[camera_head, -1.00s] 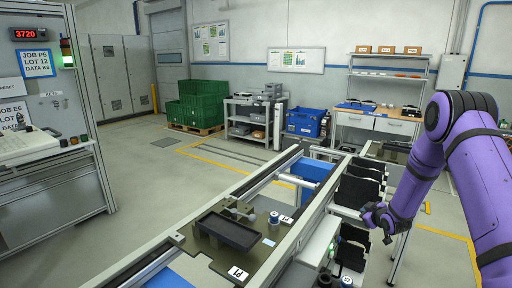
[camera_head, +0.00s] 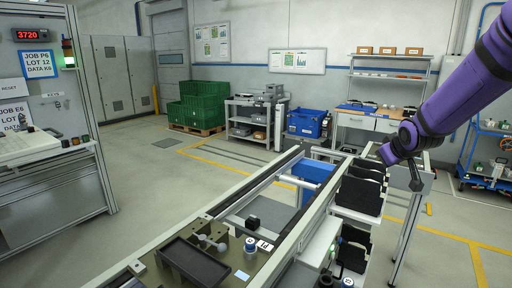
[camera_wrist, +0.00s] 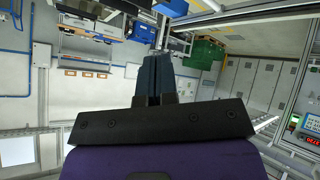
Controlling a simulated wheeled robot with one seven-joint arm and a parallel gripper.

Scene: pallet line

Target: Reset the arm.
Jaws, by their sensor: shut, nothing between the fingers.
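My gripper (camera_wrist: 156,62) is shut, its two dark fingers side by side with nothing between them in the wrist view. In the head view my purple arm reaches in from the upper right. Its dark, slim gripper end (camera_head: 416,184) hangs in the air at the right, beside the black bins and above the floor. The gripper looks small there, and it touches nothing that I can see.
A pallet carrier (camera_head: 228,277) with a black tray (camera_head: 194,262) sits on the line (camera_head: 285,222) in front. Black bins (camera_head: 359,194) stand along its right side. A workbench (camera_head: 372,122) and a blue cart (camera_head: 487,158) are behind. Open floor lies at the right.

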